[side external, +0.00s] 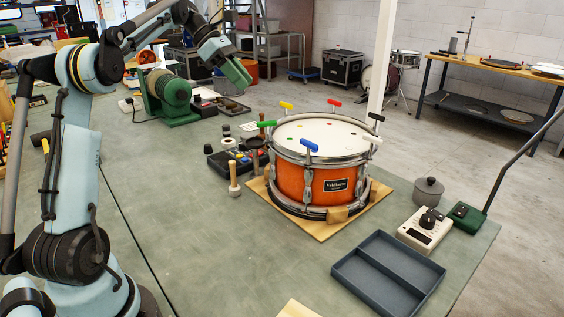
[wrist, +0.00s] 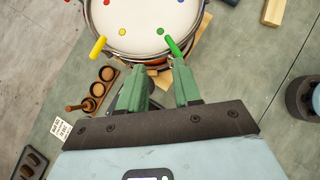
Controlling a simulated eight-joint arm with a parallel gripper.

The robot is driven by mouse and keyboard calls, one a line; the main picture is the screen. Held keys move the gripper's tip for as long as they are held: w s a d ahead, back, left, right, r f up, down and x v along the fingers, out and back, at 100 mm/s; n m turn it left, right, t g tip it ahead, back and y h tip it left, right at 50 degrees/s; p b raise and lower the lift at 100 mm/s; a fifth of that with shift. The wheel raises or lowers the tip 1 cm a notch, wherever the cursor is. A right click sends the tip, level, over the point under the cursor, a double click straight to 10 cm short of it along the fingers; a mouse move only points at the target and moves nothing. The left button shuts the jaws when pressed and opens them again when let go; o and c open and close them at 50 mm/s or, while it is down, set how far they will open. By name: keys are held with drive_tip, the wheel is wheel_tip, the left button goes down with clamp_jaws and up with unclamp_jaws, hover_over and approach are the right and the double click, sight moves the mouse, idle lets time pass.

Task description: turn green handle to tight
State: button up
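An orange drum (side external: 290,183) with a white head stands upright on a wooden board (side external: 321,233). The green handle (side external: 266,124) is on the drum's left rim in the side view. In the wrist view the green handle (wrist: 173,46) lies slanted at the near rim, beside a green dot (wrist: 160,31) on the head. My gripper (side external: 240,77) is raised behind and left of the drum. In the wrist view my gripper (wrist: 160,67) is open and empty, its green fingers apart. The green handle is just beyond the right fingertip; whether they touch is unclear.
Yellow (side external: 286,105), red (side external: 334,102), black (side external: 376,117) and blue (side external: 310,145) handles stand around the rim. A mallet (side external: 233,180) stands left of the drum. A grey tray (side external: 388,273) lies in front. The bench's left front is clear.

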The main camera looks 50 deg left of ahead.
sight(267, 122)
drive_tip(key=d+n+y, duration=0.2)
drive_tip(key=s+d+n+y, duration=0.1)
drive_tip(key=d, duration=0.1)
drive_tip(key=shift+d+r+g, duration=0.1)
drive_tip(key=shift+r+g, duration=0.2)
drive_tip(key=shift+g, duration=0.1)
drive_tip(key=shift+n+y, duration=0.8)
drive_tip(key=shift+n, duration=0.1)
drive_tip(key=x, duration=0.7)
drive_tip(key=d+x, duration=0.1)
drive_tip(key=x, duration=0.3)
drive_tip(key=shift+s+d+f, duration=0.1)
drive_tip(key=shift+f, duration=0.25)
drive_tip(key=shift+c, duration=0.3)
clamp_jaws()
